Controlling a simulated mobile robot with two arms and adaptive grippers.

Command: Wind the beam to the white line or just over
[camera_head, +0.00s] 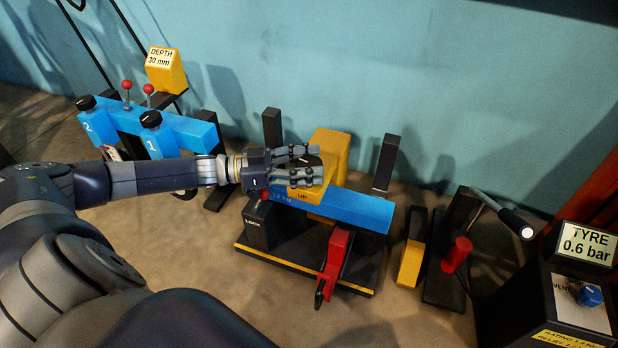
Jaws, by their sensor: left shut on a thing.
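The blue beam (345,208) lies across a black stand with a yellow-edged base (300,266), between two dark uprights (386,160). A yellow block marked UP (312,194) sits over the beam, in front of a taller yellow block (332,147). My left gripper (319,165) reaches in from the left above the UP block. Its fingers are shut on a small dark part at the top of this block, mostly hidden between them. A red ball knob (264,194) shows just below the gripper. I cannot make out a white line. My right gripper is not in view.
A blue frame with black knobs (180,130) and a yellow DEPTH sign (165,69) stand at left.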

